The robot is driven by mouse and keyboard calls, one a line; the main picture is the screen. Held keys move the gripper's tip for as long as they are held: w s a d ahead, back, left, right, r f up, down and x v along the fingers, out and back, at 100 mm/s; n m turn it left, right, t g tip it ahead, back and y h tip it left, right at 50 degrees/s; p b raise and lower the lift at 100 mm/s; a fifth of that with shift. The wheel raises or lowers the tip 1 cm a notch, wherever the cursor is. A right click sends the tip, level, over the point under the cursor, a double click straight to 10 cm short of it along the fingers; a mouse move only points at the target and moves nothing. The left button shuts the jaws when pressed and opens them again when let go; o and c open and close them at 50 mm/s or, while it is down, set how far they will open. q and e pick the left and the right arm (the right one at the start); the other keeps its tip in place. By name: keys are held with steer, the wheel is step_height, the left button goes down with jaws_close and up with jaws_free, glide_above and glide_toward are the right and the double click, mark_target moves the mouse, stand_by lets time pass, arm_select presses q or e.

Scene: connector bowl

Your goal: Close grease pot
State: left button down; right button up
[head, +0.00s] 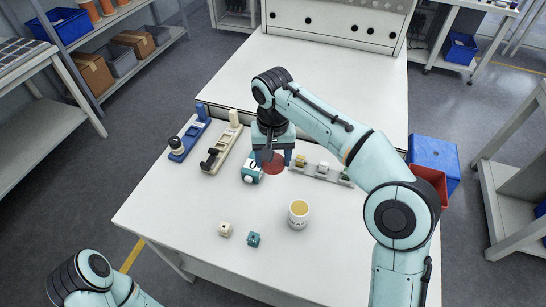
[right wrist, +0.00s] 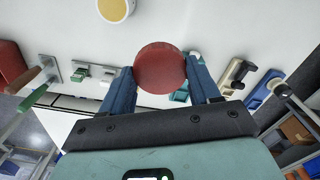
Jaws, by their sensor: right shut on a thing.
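The grease pot (head: 298,215) is a white open cup with yellow grease showing inside. It stands upright on the white table, right of the middle, and its top also shows at the upper edge of the right wrist view (right wrist: 115,9). My right gripper (head: 272,158) is shut on a round red lid (right wrist: 160,68), held between its blue fingers. In the head view the lid (head: 274,165) is behind and left of the pot, apart from it. Of my left arm only a part shows at the lower left; its gripper is out of view.
A teal-and-white piece (head: 252,172) is near the lid. A blue rail (head: 189,139), a cream rail (head: 222,149) and a grey rail (head: 320,172) lie farther back. The table front is clear.

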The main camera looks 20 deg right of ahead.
steer(key=d+f, duration=0.1)
steer(key=f, duration=0.4)
steer(key=w+d+f+n, duration=0.1)
steer(key=d+f, duration=0.1)
steer(key=f, duration=0.4)
steer(key=w+d+f+n, duration=0.1)
steer(key=d+f, duration=0.1)
steer(key=f, duration=0.4)
steer(key=shift+d+f, duration=0.15)
steer(key=shift+d, duration=0.05)
